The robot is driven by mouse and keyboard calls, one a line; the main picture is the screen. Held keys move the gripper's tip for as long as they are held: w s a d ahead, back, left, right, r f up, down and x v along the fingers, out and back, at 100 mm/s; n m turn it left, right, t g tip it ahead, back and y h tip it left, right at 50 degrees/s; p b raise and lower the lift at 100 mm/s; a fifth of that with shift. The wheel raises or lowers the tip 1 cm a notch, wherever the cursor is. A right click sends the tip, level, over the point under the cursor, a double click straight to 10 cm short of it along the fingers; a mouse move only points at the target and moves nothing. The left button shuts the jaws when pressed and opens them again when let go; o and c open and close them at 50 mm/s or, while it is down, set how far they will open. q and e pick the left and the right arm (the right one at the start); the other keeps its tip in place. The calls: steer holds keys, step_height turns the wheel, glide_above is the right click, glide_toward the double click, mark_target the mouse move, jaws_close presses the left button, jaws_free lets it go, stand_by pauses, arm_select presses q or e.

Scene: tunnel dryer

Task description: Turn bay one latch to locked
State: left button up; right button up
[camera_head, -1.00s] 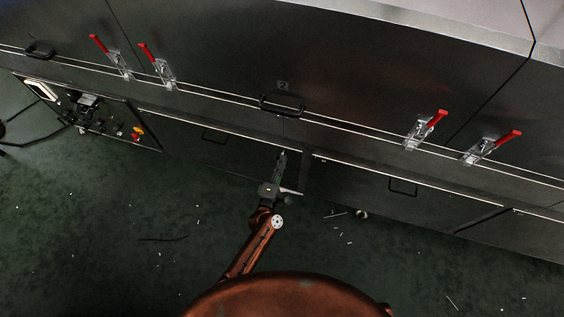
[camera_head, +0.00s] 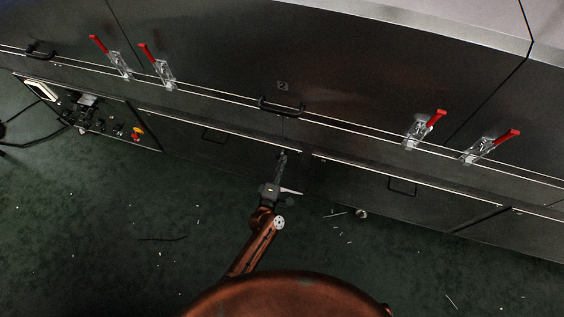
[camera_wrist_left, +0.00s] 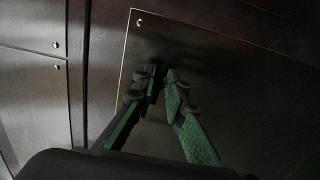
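Several toggle latches with red handles sit along the seam of the dark dryer front. Two are at the upper left, an outer one (camera_head: 119,65) and an inner one (camera_head: 164,72). Two are at the right, an inner one (camera_head: 417,133) and an outer one (camera_head: 478,150). I cannot tell which belongs to bay one. My left gripper (camera_head: 282,157) is low before the lower panels, apart from every latch. In the left wrist view its fingers (camera_wrist_left: 161,72) come close together at the tips with nothing seen between them; their opening is unclear. My right gripper is out of view.
A middle door marked 2 (camera_head: 283,86) has a black handle (camera_head: 281,107). A control panel (camera_head: 84,108) with an orange-red knob is at the left. Lower panels have thin handles (camera_head: 403,187). The green floor (camera_head: 120,220) is mostly clear, with small scattered scraps.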

arm_select(q)
steer(key=shift+o, duration=1.4)
steer(key=v, duration=1.2)
steer(key=shift+r, duration=0.1)
